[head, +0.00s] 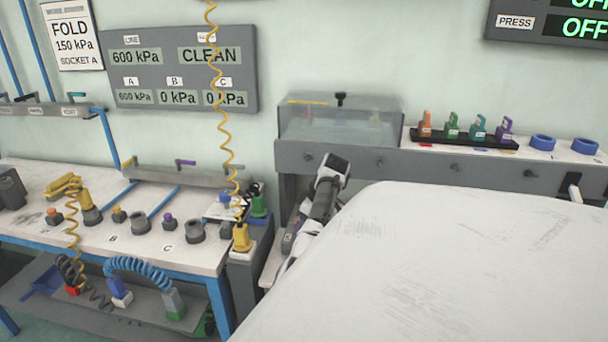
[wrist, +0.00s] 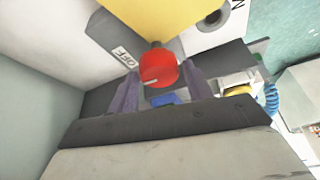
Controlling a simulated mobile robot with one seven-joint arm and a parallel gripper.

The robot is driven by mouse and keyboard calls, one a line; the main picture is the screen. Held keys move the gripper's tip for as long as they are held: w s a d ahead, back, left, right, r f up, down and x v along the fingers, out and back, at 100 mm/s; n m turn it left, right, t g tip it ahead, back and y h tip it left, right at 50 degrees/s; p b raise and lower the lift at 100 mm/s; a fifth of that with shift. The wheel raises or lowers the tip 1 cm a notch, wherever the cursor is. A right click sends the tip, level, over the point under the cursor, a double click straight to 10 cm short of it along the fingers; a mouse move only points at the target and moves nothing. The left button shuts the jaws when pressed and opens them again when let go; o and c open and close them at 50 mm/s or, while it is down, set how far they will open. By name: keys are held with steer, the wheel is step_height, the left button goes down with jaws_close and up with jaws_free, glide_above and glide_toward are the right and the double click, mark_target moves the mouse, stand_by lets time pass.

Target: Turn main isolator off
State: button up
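The main isolator shows in the wrist view as a round red knob (wrist: 158,68) by a yellow plate (wrist: 160,18). A grey label reading OFF (wrist: 126,57) is up and left of the knob. Part of another label, ending in N (wrist: 237,5), is at the top right. My gripper (wrist: 162,74) has its two fingers apart, one on each side of the knob, with small visible gaps. I cannot tell whether either finger touches it. In the head view part of my arm shows near the middle; I cannot make out the isolator or fingertips there.
A clear-sided box (head: 340,122) stands on the back bench. A black rack (head: 465,138) with several coloured clips and blue rings (head: 543,142) are to its right. The left table (head: 130,240) holds fittings and coiled hoses. A yellow coiled hose (head: 222,120) hangs above it.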

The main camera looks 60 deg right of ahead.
steer(key=shift+o, duration=1.1)
steer(key=shift+s+r, duration=0.1)
steer(key=b+v, duration=0.1)
steer(key=v, duration=1.2)
steer(key=shift+r, duration=0.3)
steer(key=shift+f, duration=0.1)
